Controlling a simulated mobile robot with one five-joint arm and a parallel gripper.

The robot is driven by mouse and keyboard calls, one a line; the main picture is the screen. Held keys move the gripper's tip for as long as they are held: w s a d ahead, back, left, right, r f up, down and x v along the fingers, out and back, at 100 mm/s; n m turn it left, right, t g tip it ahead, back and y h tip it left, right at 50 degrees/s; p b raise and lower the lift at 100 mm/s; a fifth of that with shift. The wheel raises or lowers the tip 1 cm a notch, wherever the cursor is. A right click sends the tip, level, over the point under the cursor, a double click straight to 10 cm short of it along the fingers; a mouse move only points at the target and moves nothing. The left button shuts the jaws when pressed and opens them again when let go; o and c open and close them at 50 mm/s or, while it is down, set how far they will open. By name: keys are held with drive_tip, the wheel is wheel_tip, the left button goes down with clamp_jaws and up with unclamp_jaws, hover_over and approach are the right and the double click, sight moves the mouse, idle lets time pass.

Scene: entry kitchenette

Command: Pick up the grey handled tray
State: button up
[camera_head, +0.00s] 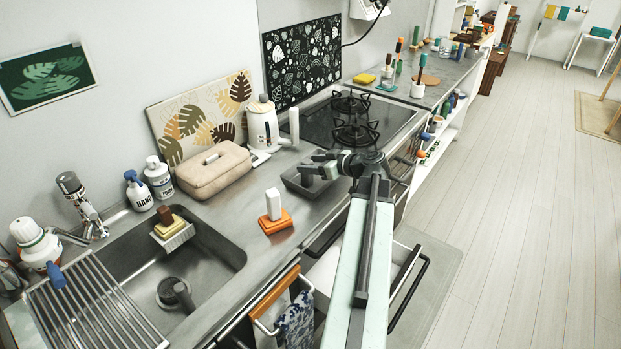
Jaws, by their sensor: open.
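The grey handled tray (296,184) sits on the metal counter, between the beige box and the counter's front edge. It is a shallow dark grey tray, and its right part is hidden behind my gripper and arm. My gripper (315,170) is at the tray, over its back right part, with its fingers pointing left. It is open. I cannot tell whether the fingers touch the tray or its handle.
An orange and white block (275,221) stands left of the tray. A beige box (214,170) and a white kettle (262,124) stand behind. The stove (385,112) lies to the right, the sink (205,262) to the left. A drawer (402,270) stands open below.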

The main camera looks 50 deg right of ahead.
sight(301, 164)
drive_tip(key=b+x, duration=0.2)
drive_tip(key=x, duration=0.2)
drive_tip(key=shift+f, duration=0.15)
drive_tip(key=shift+w+a, duration=0.1)
drive_tip(key=shift+w, duration=0.4)
clamp_jaws()
idle(0.8)
